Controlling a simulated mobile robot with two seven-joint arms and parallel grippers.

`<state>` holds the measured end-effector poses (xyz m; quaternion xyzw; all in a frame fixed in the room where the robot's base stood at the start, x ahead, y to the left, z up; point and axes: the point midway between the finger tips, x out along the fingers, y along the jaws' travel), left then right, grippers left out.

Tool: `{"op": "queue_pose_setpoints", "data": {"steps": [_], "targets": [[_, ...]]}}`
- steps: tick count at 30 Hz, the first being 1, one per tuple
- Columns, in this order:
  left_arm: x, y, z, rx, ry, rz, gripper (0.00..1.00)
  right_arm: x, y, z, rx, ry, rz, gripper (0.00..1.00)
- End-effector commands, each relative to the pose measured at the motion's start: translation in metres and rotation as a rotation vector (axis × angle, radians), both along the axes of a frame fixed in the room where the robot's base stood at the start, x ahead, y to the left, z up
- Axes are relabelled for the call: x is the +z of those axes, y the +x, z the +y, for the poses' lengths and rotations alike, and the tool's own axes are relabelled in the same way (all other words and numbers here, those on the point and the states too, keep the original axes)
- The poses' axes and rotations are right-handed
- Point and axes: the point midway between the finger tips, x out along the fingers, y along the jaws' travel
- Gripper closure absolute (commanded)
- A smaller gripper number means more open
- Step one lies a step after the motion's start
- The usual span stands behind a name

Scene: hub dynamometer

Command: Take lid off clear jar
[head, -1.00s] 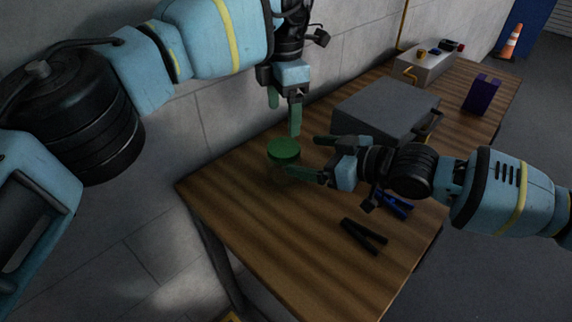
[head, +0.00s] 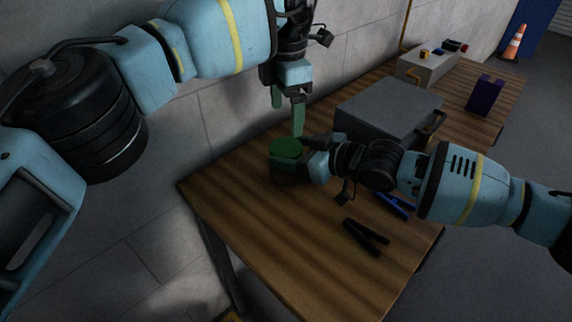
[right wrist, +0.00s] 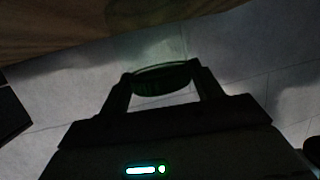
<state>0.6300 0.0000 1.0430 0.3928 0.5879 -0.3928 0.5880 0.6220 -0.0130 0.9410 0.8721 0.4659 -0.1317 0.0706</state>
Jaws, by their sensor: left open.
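The clear jar (head: 290,177) stands on the wooden table near its back left edge. Its round green lid (head: 286,147) is on top. My right gripper (head: 288,163) reaches in from the right at jar height, below the lid. In the right wrist view its two fingers (right wrist: 162,82) press against both sides of the jar, which looks dark there. My left gripper (head: 286,116) points down above and behind the jar, open and apart from the lid. Part of the jar's body is hidden by the right gripper.
A grey case (head: 388,110) with a handle stands behind the right arm. Black (head: 366,236) and blue (head: 394,204) clamp-like tools lie in front. A purple block (head: 484,95) and a grey box (head: 428,68) stand farther back. The table's front left is clear.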

Motion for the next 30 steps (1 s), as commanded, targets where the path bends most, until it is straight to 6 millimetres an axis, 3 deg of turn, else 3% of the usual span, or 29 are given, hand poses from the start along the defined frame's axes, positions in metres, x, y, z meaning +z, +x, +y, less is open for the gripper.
{"op": "queue_pose_setpoints", "data": {"steps": [2,9,10,15,25,30], "targets": [[0.000,0.000,0.000,0.000,0.000,0.000,0.19,0.000,0.000,0.000,0.000,0.000,0.000,0.46],[0.000,0.000,0.000,0.000,0.000,0.000,0.19,0.000,0.000,0.000,0.000,0.000,0.000,0.77],[0.000,0.000,0.000,0.000,0.000,0.000,0.19,0.000,0.000,0.000,0.000,0.000,0.000,0.37],[0.000,0.000,0.000,0.000,0.000,0.000,0.19,0.000,0.000,0.000,0.000,0.000,0.000,0.15],[0.000,0.000,0.000,0.000,0.000,0.000,0.19,0.001,-0.001,-0.002,-0.001,0.000,0.000,0.13],[0.002,0.000,0.000,0.000,-0.001,-0.001,0.19,0.006,-0.010,-0.017,-0.002,0.001,0.000,0.13]]}}
